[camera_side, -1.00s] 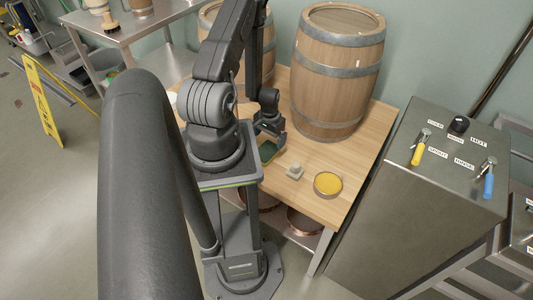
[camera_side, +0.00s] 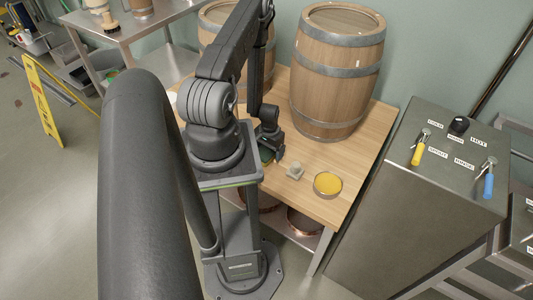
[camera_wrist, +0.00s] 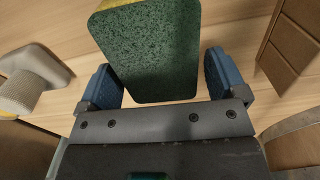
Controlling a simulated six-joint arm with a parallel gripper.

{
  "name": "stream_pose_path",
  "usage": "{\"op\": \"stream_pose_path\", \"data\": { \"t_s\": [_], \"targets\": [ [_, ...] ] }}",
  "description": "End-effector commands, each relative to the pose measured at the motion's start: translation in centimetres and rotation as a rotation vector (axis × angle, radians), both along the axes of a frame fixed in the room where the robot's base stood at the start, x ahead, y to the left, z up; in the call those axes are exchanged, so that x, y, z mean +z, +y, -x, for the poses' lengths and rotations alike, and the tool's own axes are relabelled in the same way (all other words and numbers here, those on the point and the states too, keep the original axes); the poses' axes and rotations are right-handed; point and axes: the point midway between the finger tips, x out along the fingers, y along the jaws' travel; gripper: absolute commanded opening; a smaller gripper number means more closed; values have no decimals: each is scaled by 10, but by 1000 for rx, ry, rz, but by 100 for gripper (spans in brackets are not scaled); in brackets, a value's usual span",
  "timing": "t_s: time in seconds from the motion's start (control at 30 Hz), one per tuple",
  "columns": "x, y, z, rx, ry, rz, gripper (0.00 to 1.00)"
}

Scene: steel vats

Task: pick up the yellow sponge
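The sponge (camera_wrist: 150,55) has a dark green scouring face and a yellow edge, and lies on the wooden table in the wrist view. In the side view it is mostly hidden behind my arm, with a bit of green (camera_side: 266,154) showing. My gripper (camera_wrist: 163,78) is open, its two blue fingers on either side of the sponge's near end. A narrow gap shows by each finger. In the side view my gripper (camera_side: 271,150) is low over the table.
A large wooden barrel (camera_side: 336,75) stands behind, with another (camera_side: 222,20) to its left. A small grey block (camera_side: 295,171) and a round yellow-topped tin (camera_side: 328,184) sit to the right. A pale knobbed object (camera_wrist: 30,80) lies left in the wrist view.

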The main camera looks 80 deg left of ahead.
Motion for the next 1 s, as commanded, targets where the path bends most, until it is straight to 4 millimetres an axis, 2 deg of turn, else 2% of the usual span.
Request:
{"op": "stream_pose_path", "data": {
  "t_s": [0.07, 0.43, 0.77, 0.87, 1.0],
  "targets": [
    [0, 0, 0, 0, 0, 0, 83],
    [0, 0, 0, 0, 0, 0, 47],
    [3, 0, 0, 0, 0, 0, 46],
    [11, 1, 0, 0, -1, -1, 46],
    [30, 1, 0, 0, -1, -2, 46]
  ]
}}
